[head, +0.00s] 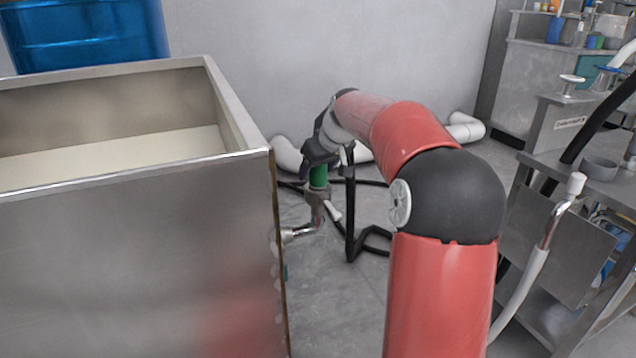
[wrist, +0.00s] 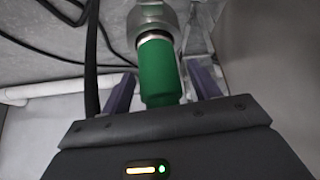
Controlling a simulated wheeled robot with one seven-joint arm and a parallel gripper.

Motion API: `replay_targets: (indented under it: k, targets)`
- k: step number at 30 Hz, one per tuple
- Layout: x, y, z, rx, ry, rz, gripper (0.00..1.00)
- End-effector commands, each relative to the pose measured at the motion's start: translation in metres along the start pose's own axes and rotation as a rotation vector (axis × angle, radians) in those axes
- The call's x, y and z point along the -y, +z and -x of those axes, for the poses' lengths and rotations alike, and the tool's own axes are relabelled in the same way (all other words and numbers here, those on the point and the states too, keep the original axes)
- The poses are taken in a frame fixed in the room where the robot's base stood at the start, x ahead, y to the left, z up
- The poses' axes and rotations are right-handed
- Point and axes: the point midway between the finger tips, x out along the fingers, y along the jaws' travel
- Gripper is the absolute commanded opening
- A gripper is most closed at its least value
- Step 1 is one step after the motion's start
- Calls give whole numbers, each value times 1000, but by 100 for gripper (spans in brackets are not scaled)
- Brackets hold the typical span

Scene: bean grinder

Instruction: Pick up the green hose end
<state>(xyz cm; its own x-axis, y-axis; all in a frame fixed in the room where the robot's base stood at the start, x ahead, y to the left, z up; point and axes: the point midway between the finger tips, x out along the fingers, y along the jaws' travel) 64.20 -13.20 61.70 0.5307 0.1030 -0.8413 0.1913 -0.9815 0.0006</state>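The green hose end (head: 318,176) hangs upright just right of the steel tank, on a metal fitting (head: 313,210). In the wrist view the green hose end (wrist: 158,72) is a short green cylinder below a grey metal collar (wrist: 153,18). My gripper (head: 320,153) is right at it, at its upper end in the head view. In the wrist view the two fingers of my gripper (wrist: 162,88) stand on either side of the green part, with a visible gap on the left and a smaller one on the right. The gripper body hides the near end.
The steel tank (head: 130,260) stands close on the left, its wall beside the fitting. Black hoses (head: 352,215) lie and hang nearby. White pipes (head: 465,128) run along the wall.

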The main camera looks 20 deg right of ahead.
Motion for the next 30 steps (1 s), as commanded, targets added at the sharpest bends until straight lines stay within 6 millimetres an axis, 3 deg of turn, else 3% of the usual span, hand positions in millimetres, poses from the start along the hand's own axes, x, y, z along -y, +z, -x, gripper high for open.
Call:
replay_targets:
  k: [2,13,23,30]
  targets:
    - [0,0,0,0,0,0,50]
    - [0,0,0,1,0,0,2]
    - [0,-3,4,-3,1,0,2]
    - [1,-18,27,-4,1,2,2]
